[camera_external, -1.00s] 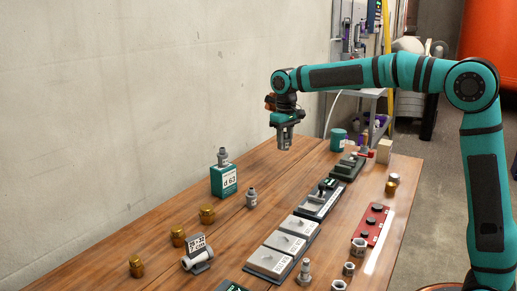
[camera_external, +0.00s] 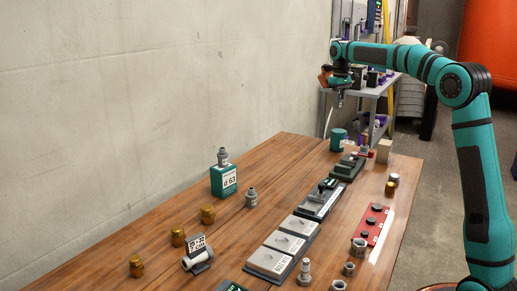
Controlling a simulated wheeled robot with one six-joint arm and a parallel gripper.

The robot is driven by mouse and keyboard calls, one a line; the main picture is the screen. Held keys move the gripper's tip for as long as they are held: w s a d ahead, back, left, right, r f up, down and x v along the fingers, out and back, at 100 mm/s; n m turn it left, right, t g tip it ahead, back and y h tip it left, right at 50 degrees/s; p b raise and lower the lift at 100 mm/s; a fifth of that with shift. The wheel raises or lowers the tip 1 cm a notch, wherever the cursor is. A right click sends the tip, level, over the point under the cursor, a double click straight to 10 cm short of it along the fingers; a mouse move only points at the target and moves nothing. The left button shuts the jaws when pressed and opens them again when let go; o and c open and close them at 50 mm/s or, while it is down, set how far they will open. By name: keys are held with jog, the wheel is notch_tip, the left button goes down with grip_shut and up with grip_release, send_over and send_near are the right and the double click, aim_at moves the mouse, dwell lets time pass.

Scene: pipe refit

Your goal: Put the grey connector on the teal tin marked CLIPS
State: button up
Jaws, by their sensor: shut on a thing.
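My gripper (camera_external: 340,93) is at the far end of the table, raised well above the tabletop. It is shut on a small grey piece (camera_external: 340,103), which looks like the grey connector; its shape is hard to make out at this size. A teal tin (camera_external: 338,141) stands upright on the far end of the table, below my gripper and apart from it. Its marking cannot be read from here, and nothing shows on its top.
A teal box (camera_external: 223,182) marked d 63 carries a grey fitting (camera_external: 223,157). Another grey fitting (camera_external: 251,198) stands beside it. Brass fittings (camera_external: 207,214) stand at left. Grey trays run down the middle; a red rack (camera_external: 372,225) and a wooden block (camera_external: 384,151) are at right.

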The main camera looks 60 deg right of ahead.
aim_at(339, 130)
jog(key=shift+s+d+r, duration=0.1)
jog(key=shift+s+d, duration=0.2)
jog(key=shift+d, duration=0.2)
jog(key=shift+s+d+f, duration=0.1)
jog(key=shift+d+f, duration=0.05)
jog(key=shift+f, duration=4.75)
jog(key=shift+f, duration=0.15)
jog(key=o, duration=1)
notch_tip(339, 130, up, 12)
jog(key=shift+f, duration=0.15)
jog(key=shift+r, duration=0.3)
